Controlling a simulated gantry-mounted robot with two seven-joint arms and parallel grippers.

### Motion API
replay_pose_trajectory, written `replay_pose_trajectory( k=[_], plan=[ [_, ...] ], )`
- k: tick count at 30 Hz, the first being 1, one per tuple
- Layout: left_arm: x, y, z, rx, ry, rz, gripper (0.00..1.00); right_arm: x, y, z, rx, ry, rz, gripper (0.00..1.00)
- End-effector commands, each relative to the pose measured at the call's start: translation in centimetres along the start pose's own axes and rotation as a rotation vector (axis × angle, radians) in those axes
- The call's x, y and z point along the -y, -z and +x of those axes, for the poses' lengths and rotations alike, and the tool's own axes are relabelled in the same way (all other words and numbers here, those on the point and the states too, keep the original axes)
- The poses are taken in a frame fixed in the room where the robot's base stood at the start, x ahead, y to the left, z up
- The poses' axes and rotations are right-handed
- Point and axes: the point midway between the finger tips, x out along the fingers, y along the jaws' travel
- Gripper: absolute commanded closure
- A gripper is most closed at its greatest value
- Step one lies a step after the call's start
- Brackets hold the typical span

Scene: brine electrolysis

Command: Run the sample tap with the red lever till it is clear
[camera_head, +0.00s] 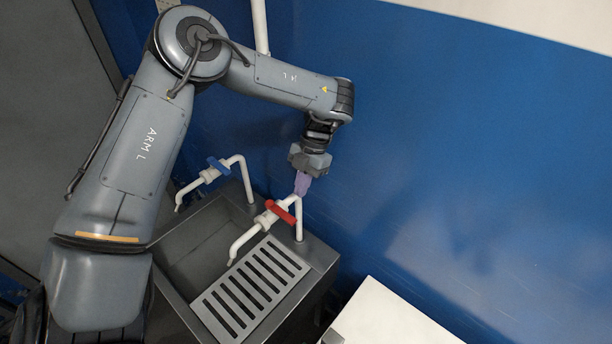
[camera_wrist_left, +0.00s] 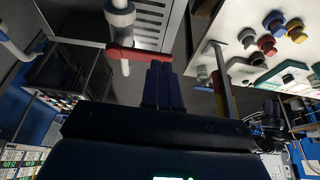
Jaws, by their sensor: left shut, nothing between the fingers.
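The sample tap (camera_head: 246,239) is a white pipe with a downturned spout above the slotted drain grate. Its red lever (camera_head: 281,212) lies crosswise to the pipe. No stream shows at the spout. My left gripper (camera_head: 302,186) points down just behind the red lever, by the tap's upright, with its purple fingers together and empty. In the left wrist view the red lever (camera_wrist_left: 135,54) lies right at the shut fingertips (camera_wrist_left: 159,68); I cannot tell whether they touch. My right gripper is out of view.
A second tap with a blue lever (camera_head: 219,166) stands further left over the grey sink (camera_head: 175,268). The grate (camera_head: 250,288) covers the right side. A white surface (camera_head: 385,318) is at the lower right. A blue wall (camera_head: 450,150) rises behind. Coloured knobs (camera_wrist_left: 271,22) show in the left wrist view.

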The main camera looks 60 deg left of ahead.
Motion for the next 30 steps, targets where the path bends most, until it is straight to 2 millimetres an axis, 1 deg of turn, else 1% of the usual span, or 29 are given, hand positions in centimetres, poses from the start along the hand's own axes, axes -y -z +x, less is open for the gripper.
replay_pose_trajectory(
  k=[1, 6, 12, 18, 26, 30],
  plan=[
    [0.1, 0.1, 0.8, -0.002, 0.004, 0.001, 1.00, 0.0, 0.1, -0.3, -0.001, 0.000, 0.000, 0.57],
    [0.0, 0.1, 3.2, -0.003, 0.004, 0.000, 1.00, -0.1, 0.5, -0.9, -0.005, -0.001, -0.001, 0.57],
    [0.0, 0.1, 5.0, -0.001, 0.002, -0.001, 1.00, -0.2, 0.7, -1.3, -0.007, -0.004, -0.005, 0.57],
    [0.0, 0.0, 5.6, 0.001, 0.001, -0.001, 1.00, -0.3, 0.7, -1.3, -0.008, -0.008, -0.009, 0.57],
    [0.0, 0.0, 5.6, 0.001, 0.001, -0.001, 1.00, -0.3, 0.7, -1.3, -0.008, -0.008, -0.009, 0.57],
    [-0.4, 0.3, 5.6, 0.002, 0.001, 0.000, 1.00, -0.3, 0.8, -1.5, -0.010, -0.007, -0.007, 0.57]
  ],
)
